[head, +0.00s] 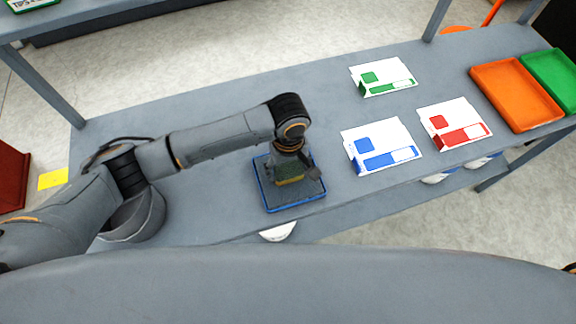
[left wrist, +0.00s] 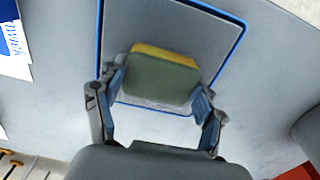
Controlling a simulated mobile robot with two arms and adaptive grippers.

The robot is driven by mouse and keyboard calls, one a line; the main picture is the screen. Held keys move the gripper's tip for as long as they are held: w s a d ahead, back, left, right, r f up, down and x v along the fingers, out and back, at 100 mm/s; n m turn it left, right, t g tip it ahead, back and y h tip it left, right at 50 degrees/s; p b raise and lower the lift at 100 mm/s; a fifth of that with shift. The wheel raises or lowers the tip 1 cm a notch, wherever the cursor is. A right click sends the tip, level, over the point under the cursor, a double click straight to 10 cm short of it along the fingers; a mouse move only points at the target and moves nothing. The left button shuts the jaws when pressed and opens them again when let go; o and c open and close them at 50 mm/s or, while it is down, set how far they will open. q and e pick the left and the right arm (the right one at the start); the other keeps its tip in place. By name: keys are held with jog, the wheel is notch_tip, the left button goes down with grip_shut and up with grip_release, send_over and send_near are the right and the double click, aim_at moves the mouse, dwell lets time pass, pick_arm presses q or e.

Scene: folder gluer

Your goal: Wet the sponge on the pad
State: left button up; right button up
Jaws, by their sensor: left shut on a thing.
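The pad (head: 275,203) is a dark square with a blue rim, lying on the grey table near its front edge. The sponge (left wrist: 163,78), green with a yellow layer, is between the two fingers of my left gripper (left wrist: 160,95) in the left wrist view. In the head view my left gripper (head: 292,180) points down over the pad, shut on the sponge (head: 289,181). The pad's rim also shows in the left wrist view (left wrist: 236,45). I cannot tell whether the sponge touches the pad. My right gripper is not in view.
White cartons with green (head: 383,77), blue (head: 381,146) and red (head: 453,124) marks lie right of the pad. An orange tray (head: 516,94) and a green tray (head: 552,77) are at the far right. The table behind the pad is clear.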

aim_at(288, 168)
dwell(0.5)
pick_arm(q)
jog(key=shift+s+f+p, duration=0.1)
jog(key=shift+f+p, duration=0.1)
jog(key=shift+p, duration=0.3)
dwell(1.2)
notch_tip(288, 168, up, 7)
jog(key=p, duration=0.9)
jog(key=shift+r, duration=0.2)
jog(key=shift+f, duration=0.1)
dwell(0.6)
